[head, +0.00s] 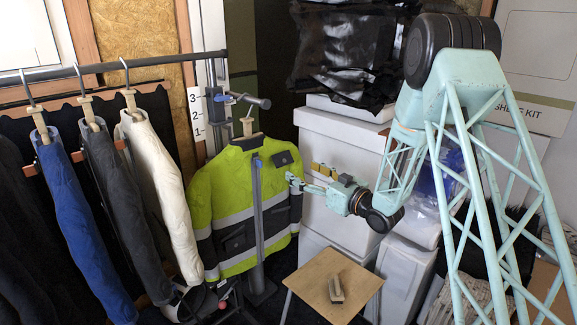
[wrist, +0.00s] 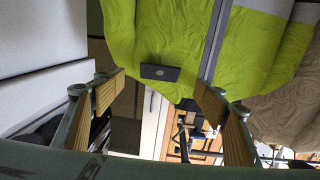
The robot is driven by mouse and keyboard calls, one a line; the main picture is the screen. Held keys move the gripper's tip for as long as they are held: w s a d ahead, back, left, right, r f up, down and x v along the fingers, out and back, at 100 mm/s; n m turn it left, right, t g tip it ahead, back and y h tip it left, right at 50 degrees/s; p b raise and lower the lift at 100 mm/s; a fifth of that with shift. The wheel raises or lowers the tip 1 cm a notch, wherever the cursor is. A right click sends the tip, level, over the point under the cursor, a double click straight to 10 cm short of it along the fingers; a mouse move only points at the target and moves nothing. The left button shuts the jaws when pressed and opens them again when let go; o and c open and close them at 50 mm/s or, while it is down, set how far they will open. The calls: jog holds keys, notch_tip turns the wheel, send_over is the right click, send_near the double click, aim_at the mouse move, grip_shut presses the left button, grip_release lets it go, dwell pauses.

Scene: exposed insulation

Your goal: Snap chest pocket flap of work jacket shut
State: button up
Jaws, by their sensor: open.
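In the wrist view the jacket (wrist: 185,35) appears upside down, and the flap (wrist: 172,73) is a small dark rectangle with a pale round spot, probably the snap. I cannot tell whether it is fastened. My gripper (head: 298,180) is beside the jacket's right side, a little below the flap. In the wrist view its yellow-padded fingers (wrist: 160,79) are apart, with the flap seen between them and nothing held.
A rail (head: 110,65) at left carries blue, grey and white garments. A small wooden table (head: 315,285) with a brush-like object (head: 336,289) stands below my gripper. White boxes (head: 340,150) stand close behind the arm.

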aim_at(285, 162)
jog(key=shift+b+x, duration=0.45)
jog(key=shift+x, duration=3.8)
jog(key=shift+c, duration=0.3)
jog(key=c, duration=0.8)
